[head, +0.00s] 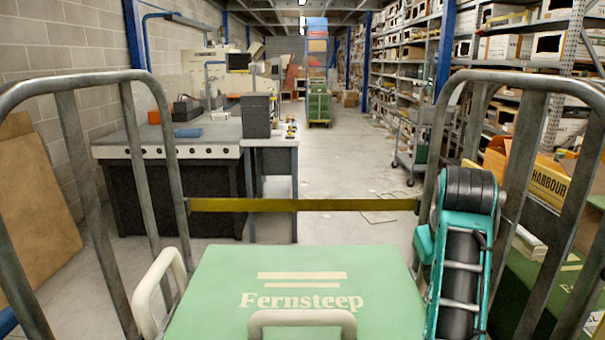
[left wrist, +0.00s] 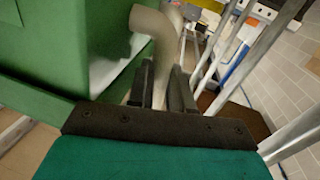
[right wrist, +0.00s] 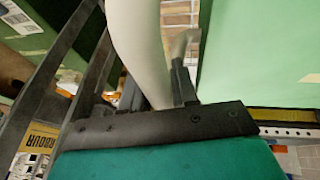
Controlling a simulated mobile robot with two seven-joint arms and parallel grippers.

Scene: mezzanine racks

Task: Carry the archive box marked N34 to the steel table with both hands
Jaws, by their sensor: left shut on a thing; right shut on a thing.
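A green box (head: 300,275) with a pale "Fernsteep" print on its lid is close in front of me. No N34 mark is legible. Pale handles show at its left (head: 158,290) and near side (head: 303,319). In the left wrist view, my left gripper (left wrist: 160,88) is shut on a pale handle (left wrist: 157,45) beside the green box (left wrist: 50,45). In the right wrist view, my right gripper (right wrist: 158,90) is shut on another pale handle (right wrist: 137,45), with the green box (right wrist: 265,55) at right. A grey-topped table (head: 200,134) stands ahead left.
Grey metal cage frames (head: 140,165) rise on both sides, with a yellow bar (head: 300,205) across beyond the box. Shelving with boxes (head: 410,62) lines the right, and a small cart (head: 415,145) stands before it. The middle aisle floor (head: 340,165) is mostly clear.

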